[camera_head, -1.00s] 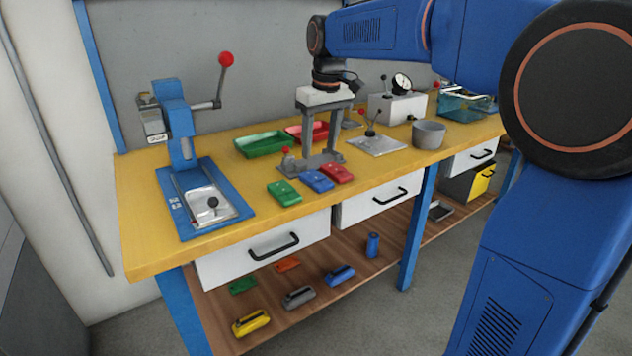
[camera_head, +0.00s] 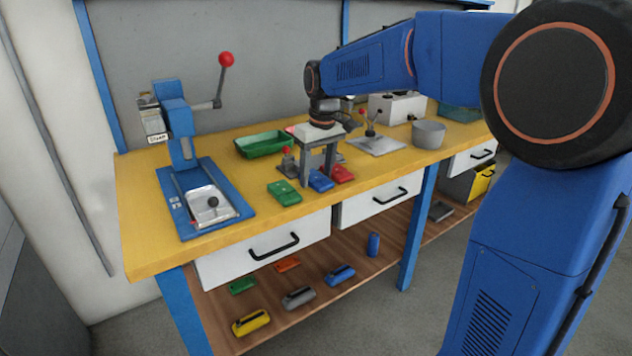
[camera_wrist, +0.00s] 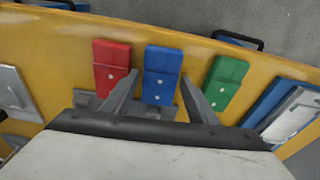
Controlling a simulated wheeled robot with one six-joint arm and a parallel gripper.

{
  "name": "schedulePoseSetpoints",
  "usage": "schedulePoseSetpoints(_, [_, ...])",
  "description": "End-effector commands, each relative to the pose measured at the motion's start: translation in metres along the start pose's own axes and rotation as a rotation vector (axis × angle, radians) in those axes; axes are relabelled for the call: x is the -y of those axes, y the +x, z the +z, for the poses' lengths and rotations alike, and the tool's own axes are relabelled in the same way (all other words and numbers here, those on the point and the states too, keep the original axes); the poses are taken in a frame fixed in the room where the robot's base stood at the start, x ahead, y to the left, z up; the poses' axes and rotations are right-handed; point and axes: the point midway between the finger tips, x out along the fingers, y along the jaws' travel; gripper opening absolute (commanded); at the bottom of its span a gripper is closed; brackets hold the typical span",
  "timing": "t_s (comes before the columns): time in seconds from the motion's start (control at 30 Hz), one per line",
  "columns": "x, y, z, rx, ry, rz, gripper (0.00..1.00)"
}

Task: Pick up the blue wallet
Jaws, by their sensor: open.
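The blue wallet (camera_head: 321,181) lies flat on the yellow bench top between a green wallet (camera_head: 284,192) and a red wallet (camera_head: 342,174). In the wrist view the blue wallet (camera_wrist: 161,76) lies ahead, between the lines of my two fingers, with the red wallet (camera_wrist: 111,66) to its left and the green wallet (camera_wrist: 225,82) to its right. My gripper (camera_head: 318,181) is open and empty, pointing down over the blue wallet. It also shows in the wrist view (camera_wrist: 160,88). The head view does not show clearly how high the fingertips are above the bench.
A blue lever press (camera_head: 180,130) stands at the left. A green tray (camera_head: 264,144) lies behind the wallets, with a small grey fixture (camera_head: 288,160) close to my gripper. A grey bowl (camera_head: 428,134) stands to the right. The bench's front edge is close in front of the wallets.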

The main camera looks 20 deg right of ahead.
Motion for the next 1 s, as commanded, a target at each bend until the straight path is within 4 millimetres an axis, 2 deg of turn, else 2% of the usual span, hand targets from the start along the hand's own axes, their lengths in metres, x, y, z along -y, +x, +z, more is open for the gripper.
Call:
schedulePoseSetpoints(0.1, [0.0, 0.0, 0.0, 0.0, 0.0, 0.0, 0.51])
schedulePoseSetpoints(0.23, [0.0, -0.001, 0.0, 0.0, 0.0, 0.0, 0.21])
schedulePoseSetpoints(0.57, [0.0, -0.004, -0.001, -0.001, 0.0, 0.0, 0.21])
schedulePoseSetpoints(0.67, [0.0, -0.014, -0.003, -0.002, 0.0, 0.001, 0.21])
schedulePoseSetpoints(1.0, [0.0, -0.073, -0.011, -0.002, 0.0, 0.001, 0.21])
